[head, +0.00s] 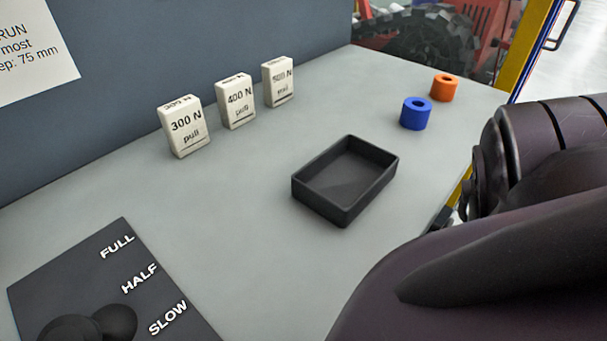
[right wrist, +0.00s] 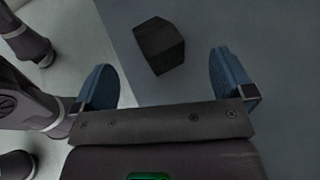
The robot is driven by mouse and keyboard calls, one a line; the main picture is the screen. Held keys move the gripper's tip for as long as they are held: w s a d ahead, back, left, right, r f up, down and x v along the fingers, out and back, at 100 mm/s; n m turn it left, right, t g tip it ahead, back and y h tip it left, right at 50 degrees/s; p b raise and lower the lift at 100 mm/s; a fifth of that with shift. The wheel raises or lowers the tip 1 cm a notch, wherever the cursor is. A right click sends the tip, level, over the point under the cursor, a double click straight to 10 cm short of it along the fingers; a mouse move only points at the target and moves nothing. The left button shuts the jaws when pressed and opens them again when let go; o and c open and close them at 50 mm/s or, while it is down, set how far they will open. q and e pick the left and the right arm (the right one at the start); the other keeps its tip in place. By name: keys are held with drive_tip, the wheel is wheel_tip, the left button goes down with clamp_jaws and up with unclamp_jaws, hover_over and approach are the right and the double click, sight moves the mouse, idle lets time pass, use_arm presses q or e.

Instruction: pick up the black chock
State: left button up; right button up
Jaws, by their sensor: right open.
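The black chock (right wrist: 159,45) shows in the right wrist view as a small dark block on a dark grey surface. It lies beyond my right gripper (right wrist: 165,85), between the lines of its two blue fingers and apart from both. The right gripper is open and empty. In the head view the chock is not visible, and my right arm fills the lower right and hides what is behind it. My left gripper is in neither view.
In the head view a black tray (head: 318,202) stands empty on the grey table (head: 225,190). Several labelled items are near: white blocks (head: 183,128), a blue ring (head: 415,114), an orange ring (head: 445,88) and a lever panel (head: 75,275) at lower left.

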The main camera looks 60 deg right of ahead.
drive_tip(key=x, duration=0.6)
drive_tip(key=shift+s+a+f+b, duration=0.1)
drive_tip(key=shift+s+f+b, duration=0.15)
drive_tip(key=shift+b, duration=0.15)
drive_tip(key=shift+w+a+f, duration=0.1)
drive_tip(key=shift+w+a, duration=0.15)
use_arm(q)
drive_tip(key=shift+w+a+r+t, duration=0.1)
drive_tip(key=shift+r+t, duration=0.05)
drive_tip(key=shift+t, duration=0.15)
use_arm(e)
drive_tip(key=shift+c, duration=0.5)
